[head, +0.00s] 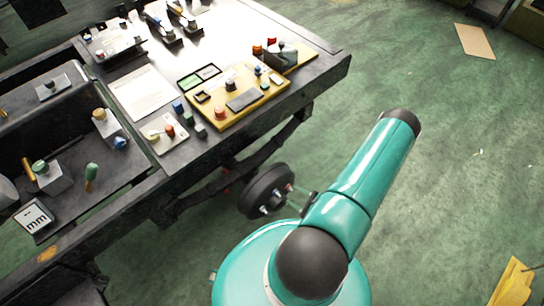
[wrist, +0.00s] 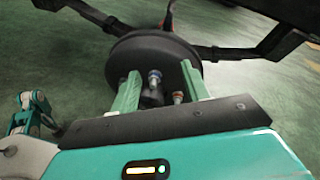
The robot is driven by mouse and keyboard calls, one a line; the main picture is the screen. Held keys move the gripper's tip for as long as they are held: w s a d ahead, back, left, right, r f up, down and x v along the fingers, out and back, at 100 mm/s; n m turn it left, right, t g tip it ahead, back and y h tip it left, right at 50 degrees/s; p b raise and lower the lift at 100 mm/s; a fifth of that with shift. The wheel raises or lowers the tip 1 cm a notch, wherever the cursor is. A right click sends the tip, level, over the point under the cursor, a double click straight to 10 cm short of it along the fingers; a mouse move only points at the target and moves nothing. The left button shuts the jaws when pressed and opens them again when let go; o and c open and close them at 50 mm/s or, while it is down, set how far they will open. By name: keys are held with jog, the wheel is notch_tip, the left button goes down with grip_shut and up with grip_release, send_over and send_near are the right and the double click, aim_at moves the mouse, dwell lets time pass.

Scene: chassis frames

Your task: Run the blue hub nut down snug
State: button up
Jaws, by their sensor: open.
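The blue hub nut (wrist: 154,77) sits on a stud at the face of a dark round wheel hub (wrist: 150,47) in the wrist view. A red-orange nut (wrist: 178,97) is on another stud to its right and lower. My gripper (wrist: 161,72) is open, its two pale green fingers on either side of the blue nut in the picture. I cannot tell how far the fingertips are from the nut or whether they touch the hub. In the head view the hub (head: 257,185) shows below the bench edge, with small nuts on its face. How far the blue nut is threaded is unclear.
Dark chassis bars (wrist: 236,52) run out on both sides behind the hub. A workbench (head: 330,68) with a yellow board (head: 208,116), trays and small parts stands above left of the hub. Green floor to the right is mostly clear, with a tan sheet (head: 474,41) lying on it.

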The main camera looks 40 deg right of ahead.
jog(key=w+a+r+n+g+y, duration=0.2)
jog(key=w+r+n+y, duration=0.2)
jog(key=r, duration=0.5)
jog(key=w+a+r+n+g+y, duration=0.1)
jog(key=w+r+n+g+y, duration=0.2)
jog(key=w+r+n, duration=0.3)
notch_tip(320, 180, up, 4)
jog(key=shift+a+r+n+y, duration=0.25)
jog(key=shift+a+n+y, duration=0.1)
jog(key=shift+n+y, duration=0.2)
jog(key=shift+w+r, duration=0.1)
jog(key=shift+w, duration=0.05)
